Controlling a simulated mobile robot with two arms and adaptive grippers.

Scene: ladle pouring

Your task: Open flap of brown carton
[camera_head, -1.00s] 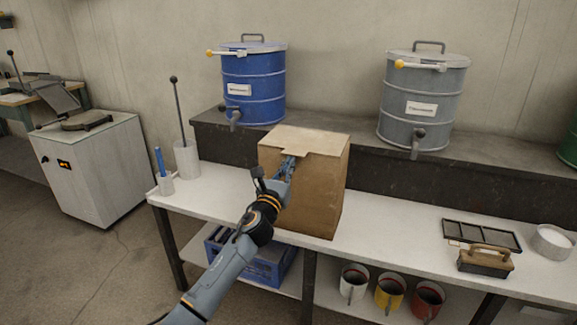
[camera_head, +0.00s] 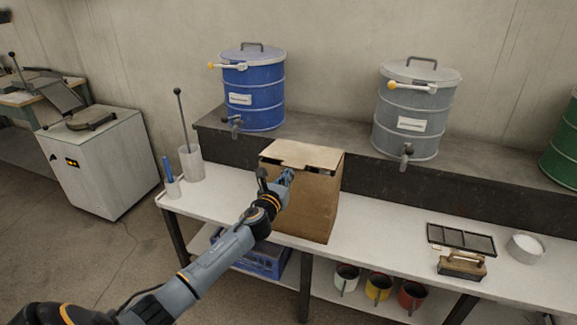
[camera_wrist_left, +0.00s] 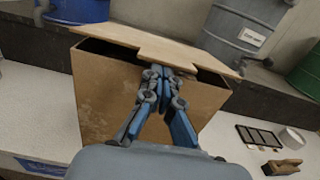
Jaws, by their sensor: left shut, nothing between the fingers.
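The brown carton (camera_head: 308,208) stands on the white bench, and it also shows in the left wrist view (camera_wrist_left: 105,98). Its top flap (camera_head: 303,153) is raised a little at the near edge, with a dark gap below it. In the left wrist view the flap (camera_wrist_left: 150,44) tilts up over the gap, its tab pointing toward me. My left gripper (camera_head: 287,175) is shut and empty at the carton's front, its fingertips (camera_wrist_left: 166,72) just under the flap's tab. Whether they touch the flap I cannot tell. My right gripper is not in view.
A blue drum (camera_head: 254,92) and a grey drum (camera_head: 415,115) stand on the dark ledge behind. A white container (camera_head: 190,162) with a rod stands left on the bench. A brush (camera_head: 461,265) and a dark tray (camera_head: 462,239) lie right. Bench between carton and tray is clear.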

